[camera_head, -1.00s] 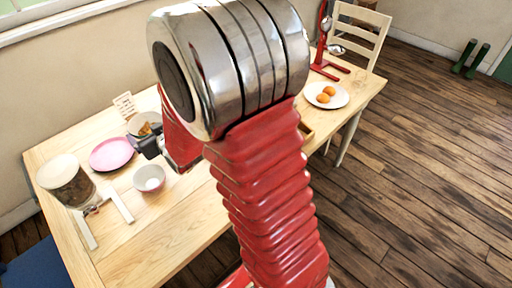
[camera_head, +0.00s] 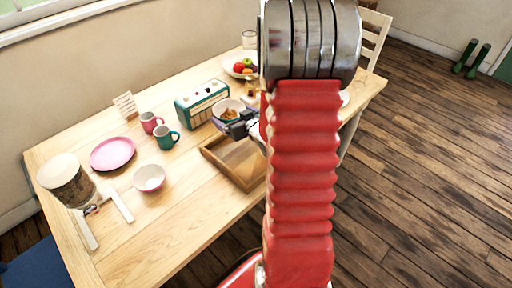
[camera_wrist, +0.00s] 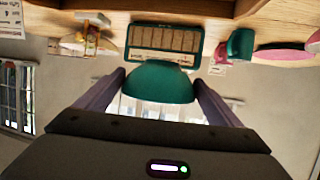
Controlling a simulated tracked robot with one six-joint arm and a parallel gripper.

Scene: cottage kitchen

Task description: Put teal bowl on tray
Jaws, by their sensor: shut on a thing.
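The teal bowl (camera_wrist: 162,84) is between the two fingers of my gripper (camera_wrist: 160,98) in the wrist view, and the gripper is shut on it. In the head view the bowl (camera_head: 226,106) shows a pale inside with something orange-brown in it. My gripper (camera_head: 238,126) grips its near side. The wooden tray (camera_head: 241,164) lies on the table just below and in front of the bowl; my arm hides its right part. The bowl is held up, apart from the tray. The tray's wooden edge also shows in the wrist view (camera_wrist: 150,7).
A teal radio (camera_head: 203,104) stands behind the tray. A pink mug (camera_head: 150,122), a teal mug (camera_head: 166,138), a pink plate (camera_head: 112,153) and a pink-white bowl (camera_head: 149,178) are to the left. A fruit bowl (camera_head: 238,67) is at the back.

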